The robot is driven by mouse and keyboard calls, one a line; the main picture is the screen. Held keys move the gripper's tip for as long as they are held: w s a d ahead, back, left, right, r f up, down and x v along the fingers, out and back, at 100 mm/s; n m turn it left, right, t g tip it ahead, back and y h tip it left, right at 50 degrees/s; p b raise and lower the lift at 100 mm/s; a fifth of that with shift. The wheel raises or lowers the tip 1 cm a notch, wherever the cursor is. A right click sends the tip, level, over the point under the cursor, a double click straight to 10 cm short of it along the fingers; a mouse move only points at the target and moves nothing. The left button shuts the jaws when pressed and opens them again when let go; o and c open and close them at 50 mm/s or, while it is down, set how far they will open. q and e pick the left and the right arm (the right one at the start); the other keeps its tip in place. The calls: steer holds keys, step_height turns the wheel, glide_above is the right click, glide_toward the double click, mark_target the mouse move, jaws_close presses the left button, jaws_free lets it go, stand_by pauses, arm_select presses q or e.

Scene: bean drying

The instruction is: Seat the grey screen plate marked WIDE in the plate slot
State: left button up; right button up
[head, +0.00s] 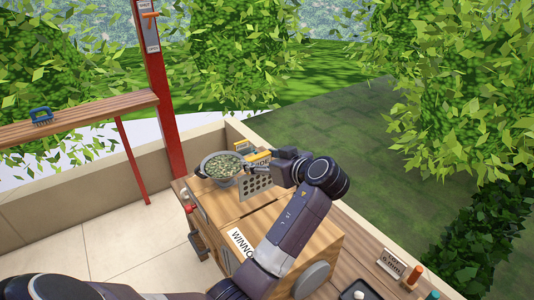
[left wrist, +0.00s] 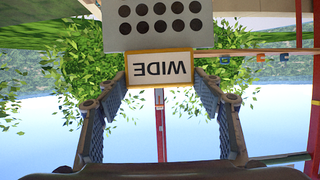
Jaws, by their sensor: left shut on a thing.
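The grey screen plate (head: 257,186), with rows of round holes, hangs upright above the wooden winnower box. In the left wrist view the plate (left wrist: 203,28) fills the top, and its yellow-edged tag (left wrist: 160,68) reads WIDE upside down. My left gripper (head: 270,163) is shut on the plate at its tag end; its fingers (left wrist: 160,85) stand either side of the tag. A dark narrow slot (head: 262,213) lies in the box top, below and apart from the plate. My right gripper is not in view.
A round pan (head: 204,172) of green beans stands at the back of the winnower box (head: 222,202), close left of the plate. A red post (head: 157,90) and a shelf with a blue brush (head: 41,116) are at left. A card (head: 391,263) and an orange-topped item (head: 413,275) are at lower right.

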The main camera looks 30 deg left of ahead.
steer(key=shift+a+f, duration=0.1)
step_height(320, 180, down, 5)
steer(key=b, duration=0.5)
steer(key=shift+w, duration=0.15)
stand_by(0.6)
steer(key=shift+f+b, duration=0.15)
steer(key=shift+b, duration=0.15)
stand_by(1.3)
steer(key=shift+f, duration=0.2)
